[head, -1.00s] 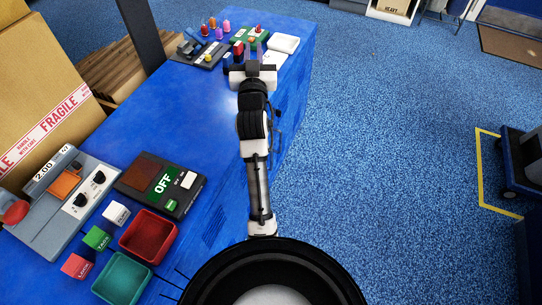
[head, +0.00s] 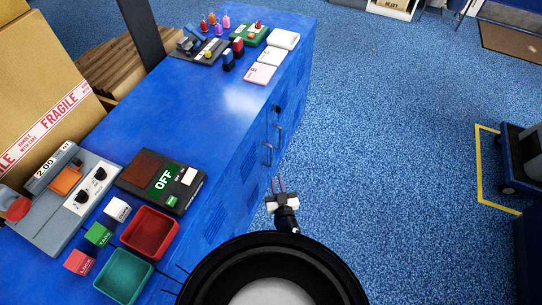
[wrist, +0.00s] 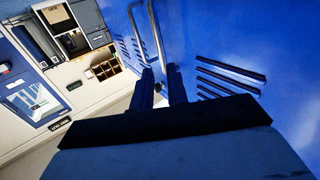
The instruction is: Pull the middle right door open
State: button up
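The blue workbench (head: 228,100) has closed-looking doors on its right-hand side face. Two upright metal handles show there, a nearer one (head: 268,155) and a farther one (head: 281,133); I cannot tell which belongs to the middle right door. My gripper (head: 279,184) is low beside the bench face, on the near side of the handles, with its two fingers apart and empty. In the wrist view, my gripper (wrist: 161,82) points along the blue door face. One silver handle (wrist: 157,35) rises just beyond the gap between the fingers, and another (wrist: 137,25) is left of it. Contact is not visible.
Slots are cut in the blue panel (wrist: 230,75) right of the fingers. The bench top holds a scale (head: 62,200), an OFF device (head: 160,182), a red tray (head: 150,232) and a teal tray (head: 124,275). The blue floor (head: 385,130) right of the bench is clear.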

aim_at(271, 157)
jog(key=w+b, duration=0.1)
jog(key=w, duration=0.2)
jog(key=w+a+b, duration=0.1)
jog(key=w+b, duration=0.1)
jog(key=w, duration=0.2)
jog(key=w+a+b, duration=0.1)
jog(key=w, duration=0.3)
jog(key=shift+a+f, duration=0.1)
jog(key=shift+w+a+b, duration=0.1)
jog(key=shift+w+b, duration=0.2)
jog(key=shift+w, duration=0.2)
grip_shut()
